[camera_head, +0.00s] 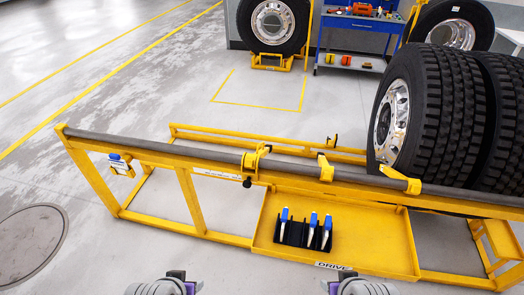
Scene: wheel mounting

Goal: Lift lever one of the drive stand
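The drive stand (190,200) is a long yellow frame with a grey bar along its top and a "DRIVE" label on its front edge. A yellow clamp-like lever (254,160) with a black knob sits on the bar near the middle. Two more yellow lever-like pieces, a middle one (325,168) and a right one (400,179), sit further right on the bar. I cannot tell which is lever one. My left gripper (178,283) and my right gripper (341,283) show only partly at the bottom edge, well apart from the levers. Their fingers are not clear.
Large tires (440,115) rest at the stand's right end. A yellow tray (376,240) in the stand holds a black rack (294,236) with blue-handled tools. A blue-and-white bottle (118,163) sits at left. A blue workbench (357,30) stands behind. The left floor is clear.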

